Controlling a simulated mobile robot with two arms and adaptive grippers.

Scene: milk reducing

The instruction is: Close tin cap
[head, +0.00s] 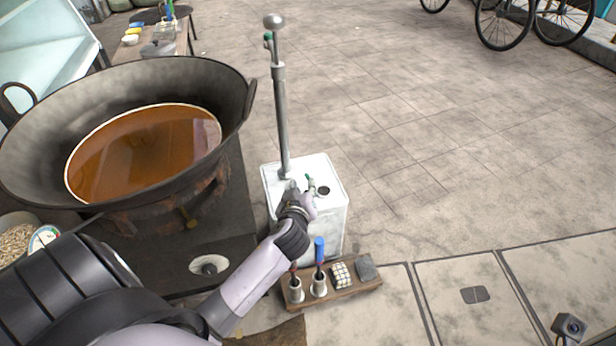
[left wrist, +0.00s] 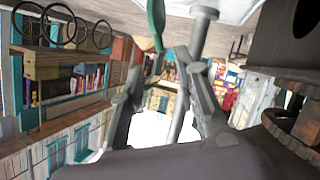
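A white square tin (head: 335,215) stands on the paved ground right of the stove. Its top has a dark round opening (head: 323,190). A small green cap piece (head: 309,179) stands raised beside the opening. My left gripper (head: 299,192) is at the tin's top, beside the green piece; its fingertips are hard to make out there. In the left wrist view, the fingers (left wrist: 160,98) are spread apart with nothing between them. The green piece (left wrist: 156,24) and the tin's white top (left wrist: 170,10) show near the upper edge. My right gripper is not in view.
A metal pump tube (head: 283,120) rises from the tin, close to my left gripper. A large wok (head: 40,115) of brown liquid sits on the stove at left. A wooden tray (head: 337,294) with small jars stands before the tin.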

